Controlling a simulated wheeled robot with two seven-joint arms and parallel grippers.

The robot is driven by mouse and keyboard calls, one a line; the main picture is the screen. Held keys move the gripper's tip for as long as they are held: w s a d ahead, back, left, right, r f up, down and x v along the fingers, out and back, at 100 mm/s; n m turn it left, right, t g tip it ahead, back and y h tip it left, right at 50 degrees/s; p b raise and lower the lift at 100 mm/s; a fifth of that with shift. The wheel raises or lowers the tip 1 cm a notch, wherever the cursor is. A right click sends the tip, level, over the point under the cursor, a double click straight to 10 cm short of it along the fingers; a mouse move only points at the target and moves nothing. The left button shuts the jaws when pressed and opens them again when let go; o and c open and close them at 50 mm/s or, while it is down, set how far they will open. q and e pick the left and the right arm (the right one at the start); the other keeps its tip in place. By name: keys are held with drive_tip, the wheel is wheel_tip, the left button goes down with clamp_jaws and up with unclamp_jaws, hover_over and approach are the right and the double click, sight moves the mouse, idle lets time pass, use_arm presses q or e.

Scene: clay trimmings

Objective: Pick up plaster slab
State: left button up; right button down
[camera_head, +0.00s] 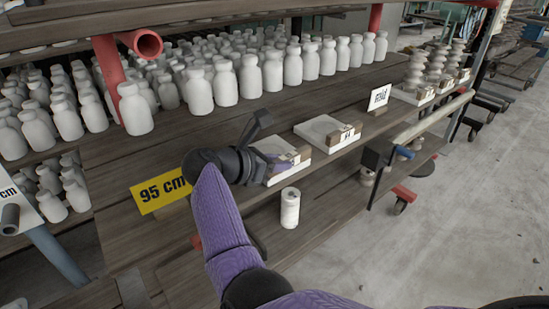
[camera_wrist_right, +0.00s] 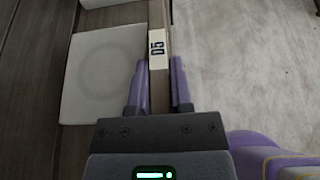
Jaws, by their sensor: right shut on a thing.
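A pale square plaster slab (camera_wrist_right: 97,75) with a faint round mark lies on the shelf in the right wrist view. A wooden strip (camera_wrist_right: 158,95) with a "05" label (camera_wrist_right: 157,49) runs along its right side. My right gripper (camera_wrist_right: 159,68) has one purple finger on each side of this strip and is shut on it. In the head view the gripper (camera_head: 284,161) is at the near slab (camera_head: 292,167) and hides part of it. A second slab (camera_head: 321,127) lies just beyond. My left gripper is not in view.
Many white bottles (camera_head: 224,83) crowd the shelf behind. A yellow "95 cm" sign (camera_head: 160,194) is left of the gripper. A white cylinder (camera_head: 290,208) stands on the lower shelf. A white card (camera_head: 379,97) and stacked pieces (camera_head: 436,62) are further right. The floor (camera_head: 440,220) at right is clear.

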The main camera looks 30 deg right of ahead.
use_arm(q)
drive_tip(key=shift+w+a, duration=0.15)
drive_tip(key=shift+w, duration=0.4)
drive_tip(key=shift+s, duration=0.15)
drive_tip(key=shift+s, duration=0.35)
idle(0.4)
